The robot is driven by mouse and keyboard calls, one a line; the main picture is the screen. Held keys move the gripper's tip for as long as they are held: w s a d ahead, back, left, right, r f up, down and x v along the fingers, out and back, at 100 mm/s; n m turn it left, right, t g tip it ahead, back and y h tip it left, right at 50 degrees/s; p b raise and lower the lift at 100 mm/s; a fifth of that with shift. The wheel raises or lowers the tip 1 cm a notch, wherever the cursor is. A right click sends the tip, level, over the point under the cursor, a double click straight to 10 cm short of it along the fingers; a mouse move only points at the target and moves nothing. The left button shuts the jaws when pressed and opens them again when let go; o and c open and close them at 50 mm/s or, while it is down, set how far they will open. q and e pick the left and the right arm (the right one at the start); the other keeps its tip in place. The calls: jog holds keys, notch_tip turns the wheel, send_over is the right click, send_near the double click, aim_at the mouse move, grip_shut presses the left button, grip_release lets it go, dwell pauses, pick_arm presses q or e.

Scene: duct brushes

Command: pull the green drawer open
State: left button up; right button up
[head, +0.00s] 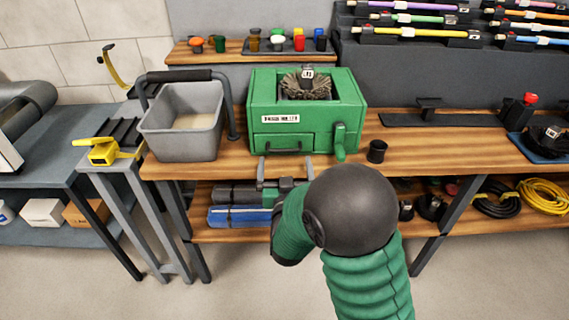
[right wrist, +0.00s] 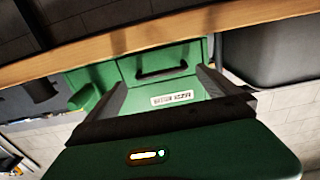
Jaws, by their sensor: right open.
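A green box-shaped unit (head: 336,95) stands on the wooden bench, with a dark brush set in its top. The green drawer (head: 268,139) is low in its front and looks shut, with a dark bar handle (head: 284,150). My right gripper (head: 287,161) is open and empty, just in front of and slightly below the drawer. In the right wrist view the picture is turned over; the handle (right wrist: 162,73) shows between the two spread fingers, apart from both. My left gripper is not in view.
A grey bin (head: 180,122) with a raised handle stands left of the unit. A small dark cup (head: 377,151) and a green crank (head: 340,142) are at the right. The wooden bench edge (right wrist: 130,42) lies close to the fingers. Blue and grey rolls (head: 238,215) lie on the shelf below.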

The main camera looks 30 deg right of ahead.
aim_at(285, 151)
jog(key=x, duration=0.6)
jog(key=shift+r+b, duration=0.1)
jog(key=shift+b, duration=0.2)
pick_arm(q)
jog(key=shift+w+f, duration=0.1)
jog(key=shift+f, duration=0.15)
